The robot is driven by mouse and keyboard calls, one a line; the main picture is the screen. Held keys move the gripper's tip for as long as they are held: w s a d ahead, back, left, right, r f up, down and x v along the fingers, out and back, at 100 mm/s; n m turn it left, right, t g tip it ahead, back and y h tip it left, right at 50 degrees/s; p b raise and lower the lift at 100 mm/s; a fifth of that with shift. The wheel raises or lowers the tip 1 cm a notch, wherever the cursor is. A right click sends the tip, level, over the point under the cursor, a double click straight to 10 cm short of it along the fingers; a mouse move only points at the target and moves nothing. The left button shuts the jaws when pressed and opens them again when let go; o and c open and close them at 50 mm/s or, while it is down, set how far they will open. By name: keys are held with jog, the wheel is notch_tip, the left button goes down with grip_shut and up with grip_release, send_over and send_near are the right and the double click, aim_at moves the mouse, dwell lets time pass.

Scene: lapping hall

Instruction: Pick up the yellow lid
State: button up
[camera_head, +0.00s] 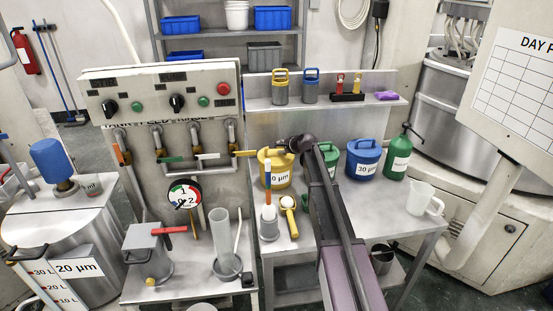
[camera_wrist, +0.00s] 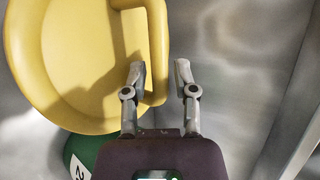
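The yellow lid (camera_wrist: 75,55) fills the upper left of the wrist view, round, with a raised yellow handle (camera_wrist: 158,50) along its right side. In the head view the yellow lid (camera_head: 275,156) sits on a yellow labelled bucket (camera_head: 278,178) on the bench. My gripper (camera_wrist: 160,75) is open, with its two fingers apart. In the wrist view the end of the handle shows between and just ahead of the fingertips; contact cannot be told. In the head view my arm and wrist hide part of the area right of the yellow bucket.
A green bucket (camera_head: 329,160) stands partly behind my arm, with a blue bucket (camera_head: 363,158) and a green canister (camera_head: 397,158) to its right. A shelf (camera_head: 392,91) runs behind. A white jug (camera_head: 421,199) stands at the bench's right.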

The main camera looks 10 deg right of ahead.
dwell(0.4)
grip_shut()
jog(key=shift+r, duration=0.2)
notch_tip(320, 180, up, 4)
jog(key=p, duration=0.4)
jog(key=shift+f, duration=0.1)
jog(key=s+d+p, duration=0.1)
jog(key=s+d, duration=1)
jog(key=shift+s+r, duration=0.25)
jog(key=shift+r, duration=0.2)
jog(key=shift+d, duration=0.1)
